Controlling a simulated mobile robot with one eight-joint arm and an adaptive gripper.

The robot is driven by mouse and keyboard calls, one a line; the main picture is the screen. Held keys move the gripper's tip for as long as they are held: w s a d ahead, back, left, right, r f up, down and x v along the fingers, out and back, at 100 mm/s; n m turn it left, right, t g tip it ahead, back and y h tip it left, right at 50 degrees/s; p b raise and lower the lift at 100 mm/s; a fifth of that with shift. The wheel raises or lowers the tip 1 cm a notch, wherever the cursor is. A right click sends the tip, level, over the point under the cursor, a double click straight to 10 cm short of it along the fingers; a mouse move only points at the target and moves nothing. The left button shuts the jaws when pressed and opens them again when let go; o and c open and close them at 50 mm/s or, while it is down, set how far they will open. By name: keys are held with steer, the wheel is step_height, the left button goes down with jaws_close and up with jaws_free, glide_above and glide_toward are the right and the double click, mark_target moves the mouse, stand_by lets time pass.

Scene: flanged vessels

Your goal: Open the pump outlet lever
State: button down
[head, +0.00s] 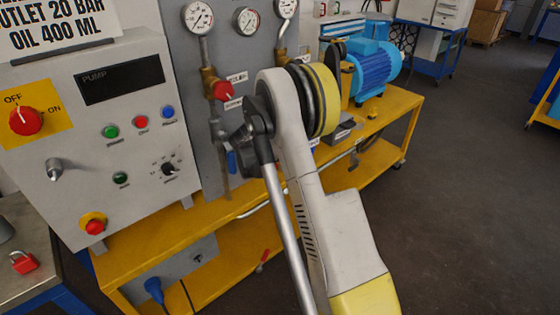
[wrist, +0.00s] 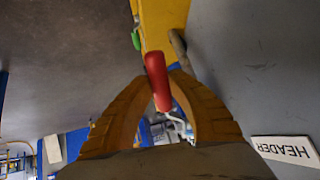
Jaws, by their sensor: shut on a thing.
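In the wrist view, my gripper (wrist: 160,78) has its two tan fingers closed in around a red lever (wrist: 157,82). The lever stands between the fingertips, and its tip points toward a yellow part (wrist: 163,25) beyond. No label for the pump outlet shows, so I cannot read which valve this lever belongs to. A HEADER label (wrist: 286,150) is on the grey panel to the right. In the head view my arm hides the gripper and the lever it holds.
In the head view, a red valve handle (head: 222,90) and a blue lever (head: 231,162) sit on pipework left of my arm. Gauges (head: 198,17) are above. The control box (head: 105,140) stands left, the blue motor (head: 370,66) right on the yellow cart (head: 390,112). Floor at right is clear.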

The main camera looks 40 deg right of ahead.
steer(key=shift+d+f+h, duration=0.15)
steer(key=shift+d+h, duration=0.05)
steer(key=shift+h, duration=0.1)
steer(key=c, duration=1.2)
jaws_free()
steer(key=shift+c, duration=0.2)
step_height(320, 180, up, 10)
steer(key=shift+r, duration=0.1)
